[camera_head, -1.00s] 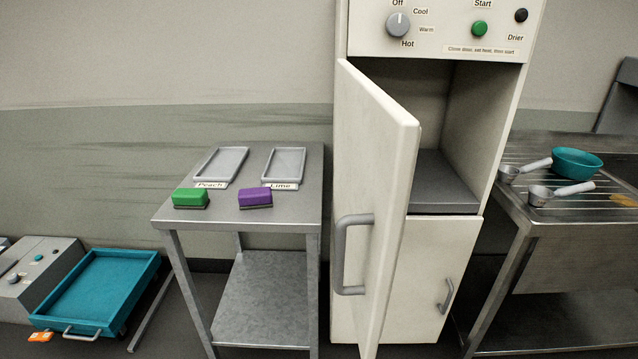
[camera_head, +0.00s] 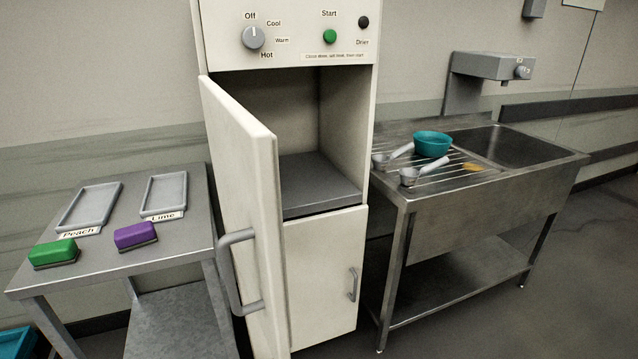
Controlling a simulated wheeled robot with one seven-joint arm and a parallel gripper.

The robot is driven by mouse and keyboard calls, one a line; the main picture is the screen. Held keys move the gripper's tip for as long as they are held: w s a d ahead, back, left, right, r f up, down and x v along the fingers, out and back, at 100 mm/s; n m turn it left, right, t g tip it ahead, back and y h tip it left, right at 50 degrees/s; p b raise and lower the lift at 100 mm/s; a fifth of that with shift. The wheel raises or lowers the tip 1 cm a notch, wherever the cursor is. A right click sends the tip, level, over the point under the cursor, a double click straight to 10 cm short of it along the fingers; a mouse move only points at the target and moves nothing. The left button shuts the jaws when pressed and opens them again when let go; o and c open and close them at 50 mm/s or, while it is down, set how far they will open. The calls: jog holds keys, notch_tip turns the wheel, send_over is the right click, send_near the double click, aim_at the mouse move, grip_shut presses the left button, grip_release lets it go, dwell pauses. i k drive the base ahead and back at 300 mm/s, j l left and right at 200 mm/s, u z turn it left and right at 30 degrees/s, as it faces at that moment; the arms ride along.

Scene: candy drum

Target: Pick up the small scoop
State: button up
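Two grey scoops with pale handles lie on the ribbed draining board (camera_head: 455,182) of the steel sink unit. The rear scoop (camera_head: 381,161) is at the board's left edge and looks slightly smaller; its handle points up and right. The front scoop (camera_head: 409,177) is a little nearer and looks slightly bigger; its handle reaches toward the teal bowl. The size difference is slight at this distance. My gripper is not in view.
A teal bowl (camera_head: 432,143) and a yellow-orange item (camera_head: 473,167) share the board, left of the sink basin (camera_head: 520,145). The white drier's door (camera_head: 250,190) stands open toward me. A steel table (camera_head: 185,235) is at left. Floor (camera_head: 570,290) at right is clear.

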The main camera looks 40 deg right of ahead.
aim_at(425, 170)
jog(key=i+l+z, duration=0.1)
jog(key=z, duration=1.45)
jog(key=i+j, duration=0.25)
jog(key=i, duration=0.15)
jog(key=i+j+z, duration=0.1)
jog(key=i+j, duration=0.2)
jog(key=i+l, duration=0.1)
jog(key=i, duration=0.2)
jog(key=i+l, duration=0.1)
jog(key=i, duration=0.2)
